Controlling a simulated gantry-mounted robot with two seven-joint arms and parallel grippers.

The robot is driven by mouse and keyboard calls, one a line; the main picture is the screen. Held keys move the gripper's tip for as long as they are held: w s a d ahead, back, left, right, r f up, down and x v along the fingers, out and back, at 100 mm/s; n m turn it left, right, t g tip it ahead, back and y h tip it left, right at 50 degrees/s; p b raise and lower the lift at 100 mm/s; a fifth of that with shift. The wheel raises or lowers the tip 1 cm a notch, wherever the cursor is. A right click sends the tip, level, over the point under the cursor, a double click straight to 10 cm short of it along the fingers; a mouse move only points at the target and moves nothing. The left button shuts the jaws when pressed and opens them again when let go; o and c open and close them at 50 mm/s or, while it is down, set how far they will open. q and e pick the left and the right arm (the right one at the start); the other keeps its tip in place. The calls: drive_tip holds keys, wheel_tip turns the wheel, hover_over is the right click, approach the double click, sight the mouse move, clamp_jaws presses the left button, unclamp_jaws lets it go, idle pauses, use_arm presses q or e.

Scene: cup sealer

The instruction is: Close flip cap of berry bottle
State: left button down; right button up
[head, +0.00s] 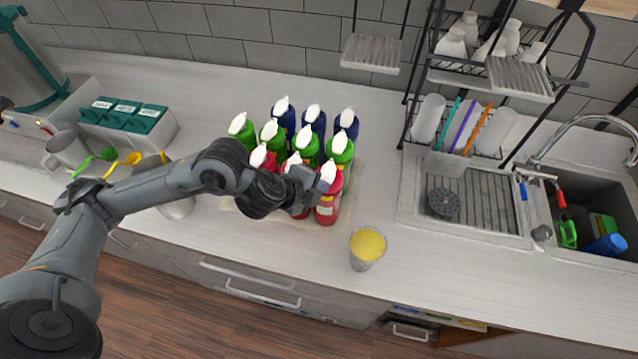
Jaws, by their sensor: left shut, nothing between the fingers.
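Several bottles stand in rows on the counter, blue ones at the back, green ones in the middle and red ones in front. The red bottles look like the berry ones; their labels are too small to read. The front right red bottle (327,211) stands upright with a white top (328,171). My left gripper (318,183) is shut and empty at the upper left side of this bottle, close to its cap. I cannot tell whether it touches the cap or whether the cap is closed. My left arm partly hides the other red bottles. My right gripper is out of view.
A cup with yellow contents (367,246) stands right of the bottles, near the counter's front edge. A sink (590,215) and dish rack (460,125) are at the right. Teal boxes (122,113) stand at the left. The counter between bottles and sink is clear.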

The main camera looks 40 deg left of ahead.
use_arm(q)
drive_tip(key=shift+f, duration=0.4)
